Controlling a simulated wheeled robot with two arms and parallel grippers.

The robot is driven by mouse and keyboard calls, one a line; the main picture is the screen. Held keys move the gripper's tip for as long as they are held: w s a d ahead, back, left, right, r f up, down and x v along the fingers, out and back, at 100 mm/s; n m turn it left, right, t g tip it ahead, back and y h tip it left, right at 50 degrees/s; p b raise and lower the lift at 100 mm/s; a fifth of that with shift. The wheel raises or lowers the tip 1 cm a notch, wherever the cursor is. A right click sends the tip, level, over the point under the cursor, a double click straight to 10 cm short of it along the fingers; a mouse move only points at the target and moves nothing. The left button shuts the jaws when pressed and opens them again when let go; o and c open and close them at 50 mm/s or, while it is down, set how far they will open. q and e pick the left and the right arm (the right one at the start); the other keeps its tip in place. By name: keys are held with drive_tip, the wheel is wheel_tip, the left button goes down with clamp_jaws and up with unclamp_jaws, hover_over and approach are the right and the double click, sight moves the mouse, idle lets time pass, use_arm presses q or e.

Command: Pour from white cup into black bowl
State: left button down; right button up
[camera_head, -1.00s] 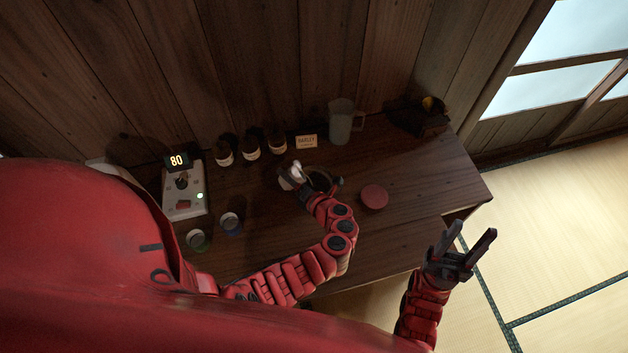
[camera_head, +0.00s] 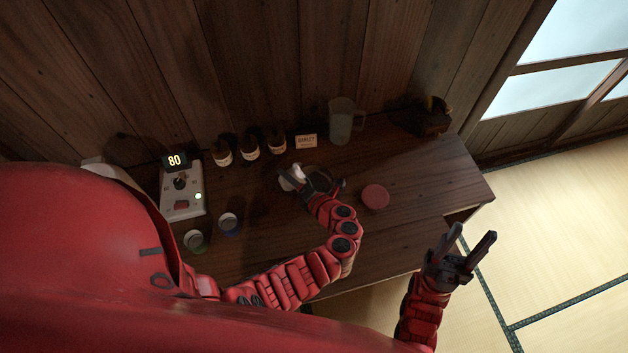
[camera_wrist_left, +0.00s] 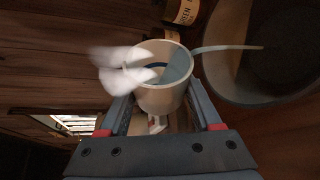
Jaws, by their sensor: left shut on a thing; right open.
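The white cup (camera_wrist_left: 162,92) is between the fingers of my left gripper (camera_wrist_left: 160,108) in the left wrist view. In the head view the cup (camera_head: 291,179) is small, pale and partly covered by the gripper. The black bowl (camera_wrist_left: 222,72) is beside the cup, at the right of the wrist view and cut by the frame. A thin pale streak (camera_wrist_left: 225,47) reaches from the cup's rim over the bowl; I cannot tell whether it is liquid. White blurred puffs (camera_wrist_left: 122,68) cover the cup's left rim. My right gripper (camera_head: 470,238) is open and empty, off the desk's right front.
Behind are brown jars (camera_head: 249,148), a label card (camera_head: 306,141) and a clear pitcher (camera_head: 341,122). A red round object (camera_head: 375,197) sits right of the bowl. Two small cups (camera_head: 229,223) and a panel reading 80 (camera_head: 182,190) stand left. The desk's right front is clear.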

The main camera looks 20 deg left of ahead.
use_arm(q)
drive_tip(key=shift+w+d+r+m+y+p, duration=0.3)
drive_tip(key=shift+w+d+m+p, duration=0.1)
drive_tip(key=shift+p, duration=0.3)
drive_tip(key=shift+w+d+r, duration=0.1)
drive_tip(key=shift+w+d, duration=0.05)
drive_tip(key=shift+d, duration=0.05)
drive_tip(key=shift+w+d+r+m+p, duration=0.1)
drive_tip(key=shift+w+d+m+p, duration=0.05)
drive_tip(key=shift+m+p, duration=0.35)
idle(0.4)
drive_tip(key=shift+r, duration=0.1)
drive_tip(key=shift+m+y, duration=0.3)
drive_tip(key=shift+y, duration=0.1)
drive_tip(key=shift+r, duration=0.1)
drive_tip(key=shift+w+d+m+b, duration=0.1)
drive_tip(key=shift+d+m+b, duration=0.05)
drive_tip(key=shift+m+b, duration=0.2)
drive_tip(key=shift+f+b, duration=0.25)
drive_tip(key=shift+b, duration=0.1)
